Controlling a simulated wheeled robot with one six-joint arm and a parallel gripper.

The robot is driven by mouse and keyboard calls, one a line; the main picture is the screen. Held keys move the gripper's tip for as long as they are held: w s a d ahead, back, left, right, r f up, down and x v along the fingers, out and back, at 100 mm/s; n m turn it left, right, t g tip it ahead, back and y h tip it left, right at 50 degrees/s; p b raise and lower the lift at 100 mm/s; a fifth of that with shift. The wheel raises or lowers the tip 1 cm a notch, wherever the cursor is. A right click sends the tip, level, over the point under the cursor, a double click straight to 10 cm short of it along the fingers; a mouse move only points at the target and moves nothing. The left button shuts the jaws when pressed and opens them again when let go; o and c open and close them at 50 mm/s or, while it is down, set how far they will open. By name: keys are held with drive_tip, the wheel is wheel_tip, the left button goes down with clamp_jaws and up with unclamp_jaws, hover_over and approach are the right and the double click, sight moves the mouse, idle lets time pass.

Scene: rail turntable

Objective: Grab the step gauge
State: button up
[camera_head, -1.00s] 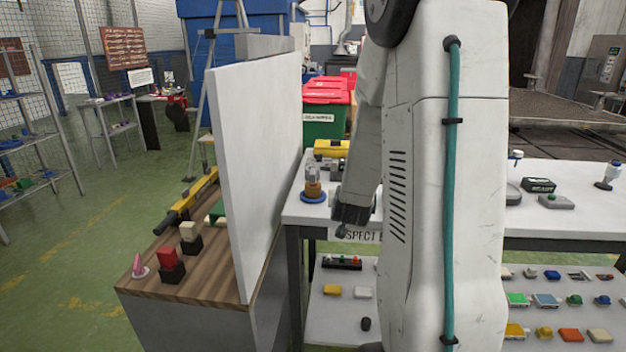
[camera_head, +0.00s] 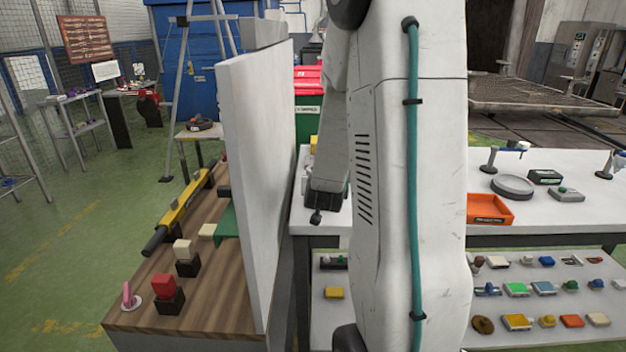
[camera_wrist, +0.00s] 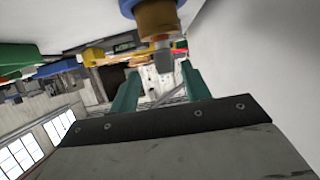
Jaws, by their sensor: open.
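A stepped piece with a blue disc base, a brass-coloured middle (camera_wrist: 158,18) and a narrower grey end shows at the top of the wrist view; I take it for the step gauge. My gripper (camera_wrist: 160,75) has two teal fingers spread apart, with nothing held between them. The grey end of the piece lies just beyond the gap between the fingertips, and I see no clear contact. In the head view now, the piece is hidden behind the white panel or my arm.
A tall white panel (camera_head: 258,180) stands on the wooden counter (camera_head: 200,312), left of my arm. The counter holds a long yellow tool (camera_head: 184,205) and small blocks. The white bench (camera_head: 555,215) bears an orange tray (camera_head: 489,208) and grey parts. A lower shelf holds several coloured pieces.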

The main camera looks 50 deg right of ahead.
drive_tip(key=x, duration=0.8)
drive_tip(key=shift+w+a+r, duration=0.15)
drive_tip(key=shift+w+r, duration=0.2)
drive_tip(key=shift+w, duration=0.05)
clamp_jaws()
